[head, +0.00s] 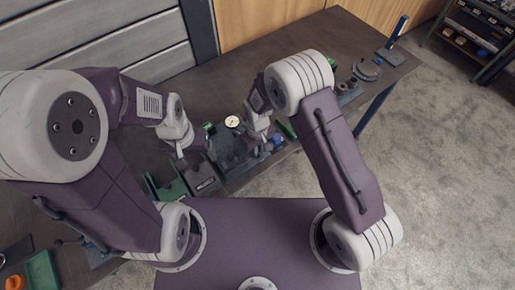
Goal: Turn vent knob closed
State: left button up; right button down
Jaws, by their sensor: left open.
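A dark flanged pipe assembly (228,150) sits near the table's front edge, with a round white-faced gauge (232,121) on top. A small blue part (277,140) shows at its right end; I cannot tell whether it is the vent knob. My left gripper (184,150) is open at the left of the assembly, apart from the gauge. My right gripper (259,134) is over the right part of the assembly, close to the blue part. Its fingertips are too small to tell whether they hold anything. The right gripper hides some of the assembly behind it.
The dark table (250,60) is clear toward the back. Grey ring-shaped parts (366,70) and a blue upright stand (397,30) are at its right end. A green tray (42,270) lies at the lower left. A shelf rack (478,30) stands beyond, on the carpet.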

jog(key=shift+m, duration=0.4)
jog(key=m, duration=0.3)
jog(key=shift+m, duration=0.4)
jog(key=m, duration=0.4)
jog(key=shift+m, duration=0.3)
jog(key=m, duration=0.4)
jog(key=shift+m, duration=2.2)
jog(key=shift+w+r+m, duration=0.1)
jog(key=shift+m, duration=0.2)
jog(key=c, duration=1.5)
grip_release()
